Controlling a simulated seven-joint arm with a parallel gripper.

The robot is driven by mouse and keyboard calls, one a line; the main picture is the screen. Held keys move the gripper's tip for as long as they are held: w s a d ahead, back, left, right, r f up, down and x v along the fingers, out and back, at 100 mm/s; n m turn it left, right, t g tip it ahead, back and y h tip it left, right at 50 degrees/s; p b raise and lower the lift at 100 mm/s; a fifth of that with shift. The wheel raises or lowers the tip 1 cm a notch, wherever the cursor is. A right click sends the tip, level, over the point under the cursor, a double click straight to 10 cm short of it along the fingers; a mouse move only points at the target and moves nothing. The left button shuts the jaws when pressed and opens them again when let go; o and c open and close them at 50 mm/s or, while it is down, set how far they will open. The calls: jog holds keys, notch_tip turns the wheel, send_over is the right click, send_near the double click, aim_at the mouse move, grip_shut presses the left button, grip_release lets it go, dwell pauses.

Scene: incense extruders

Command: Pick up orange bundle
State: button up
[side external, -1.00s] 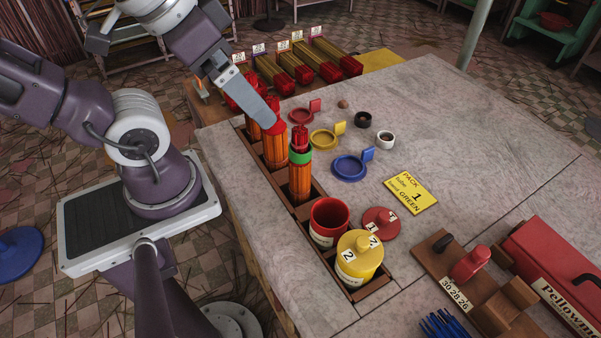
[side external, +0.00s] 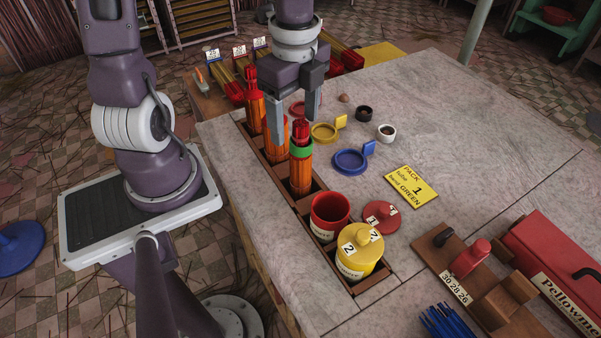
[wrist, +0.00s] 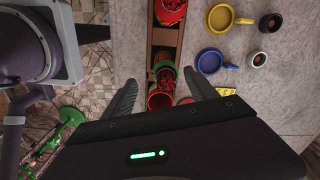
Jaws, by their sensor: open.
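Three orange bundles with red tips stand upright in a wooden rack slot. The nearest orange bundle (side external: 300,177) has a green band (side external: 301,148) around its upper part. The middle orange bundle (side external: 269,143) is partly hidden by a finger, and the far orange bundle (side external: 255,109) stands behind it. My gripper (side external: 294,130) is open and points down above the rack, with its fingers apart near the tops of the near and middle bundles. In the wrist view the green-banded bundle's red top (wrist: 166,78) shows between the fingers; whether they touch it I cannot tell.
A red tube (side external: 330,217) and a yellow lidded tube (side external: 359,257) stand in the same rack. A yellow card (side external: 411,187) lies on the stone tabletop (side external: 450,130), which is largely clear there.

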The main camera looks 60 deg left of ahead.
aim_at(300, 147)
jog(key=shift+w+d+f, duration=0.15)
jog(key=shift+f, duration=0.2)
jog(key=f, duration=0.6)
jog(key=shift+w+f, duration=0.25)
jog(key=shift+w, duration=0.1)
grip_shut()
